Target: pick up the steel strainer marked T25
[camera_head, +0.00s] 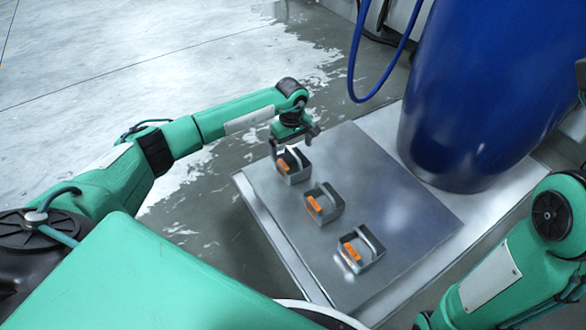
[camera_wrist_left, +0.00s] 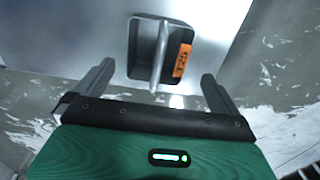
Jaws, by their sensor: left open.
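The steel strainer marked T25 (camera_wrist_left: 160,48) is a small open metal box with an arched handle and an orange tag reading T25. In the head view it is the farthest strainer (camera_head: 293,172) of the row on the steel table. My left gripper (camera_head: 293,143) is just above it, open and empty. In the left wrist view the two fingers are spread to either side of the handle's near end, with the strainer ahead of them. No contact shows. My right arm is at the lower right, with its gripper out of view.
Two similar strainers with orange tags stand nearer on the same table (camera_head: 400,205), one in the middle (camera_head: 324,204) and one nearest (camera_head: 361,250). A large blue vessel (camera_head: 470,95) stands behind them, with a blue hose (camera_head: 352,70) beside it. The floor at left is wet.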

